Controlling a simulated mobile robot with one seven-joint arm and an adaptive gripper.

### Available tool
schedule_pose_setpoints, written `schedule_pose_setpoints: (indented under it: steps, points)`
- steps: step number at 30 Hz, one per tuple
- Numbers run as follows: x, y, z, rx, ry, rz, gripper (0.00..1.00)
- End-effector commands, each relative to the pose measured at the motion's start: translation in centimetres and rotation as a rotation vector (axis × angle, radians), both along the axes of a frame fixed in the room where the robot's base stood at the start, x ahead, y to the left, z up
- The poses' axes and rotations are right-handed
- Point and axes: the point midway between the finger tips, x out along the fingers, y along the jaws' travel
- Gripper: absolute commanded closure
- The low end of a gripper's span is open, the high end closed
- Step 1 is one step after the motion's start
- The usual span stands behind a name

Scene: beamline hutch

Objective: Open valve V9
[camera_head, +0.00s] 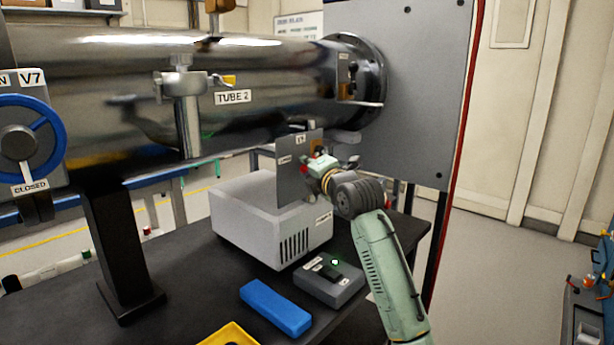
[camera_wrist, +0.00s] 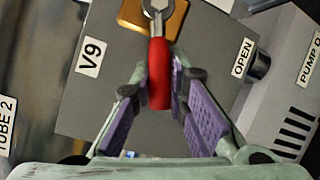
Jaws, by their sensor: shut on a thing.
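The V9 valve plate (camera_wrist: 85,110) is grey and carries a "V9" label (camera_wrist: 90,57). It also shows in the head view (camera_head: 290,182), upright beside the white box. A lever with a red handle (camera_wrist: 159,68) runs down the wrist picture from a metal pivot on a brass-coloured block (camera_wrist: 178,18). An "OPEN" label (camera_wrist: 243,58) sits to the right of the handle, beside a dark round stub (camera_wrist: 260,66); the handle is apart from both. My gripper (camera_wrist: 160,80) is shut on the red handle, with a purple-padded finger on either side. In the head view, my gripper (camera_head: 318,165) is at the plate, hiding most of the lever.
The steel tube labelled "TUBE 2" (camera_head: 235,97) runs above and behind. The white box (camera_head: 245,222) stands close left of my gripper. A grey control box (camera_head: 330,285) and a blue block (camera_head: 275,307) lie on the dark table. Valve V7's blue wheel (camera_head: 40,145) is far left.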

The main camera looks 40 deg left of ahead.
Motion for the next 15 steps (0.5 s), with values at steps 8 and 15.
schedule_pose_setpoints:
  steps: [8,15]
  points:
    - [0.18,-0.07,-0.09,-0.003,-0.044,-0.002,1.00]
    - [0.16,-0.06,-0.09,-0.003,-0.043,-0.002,0.80]
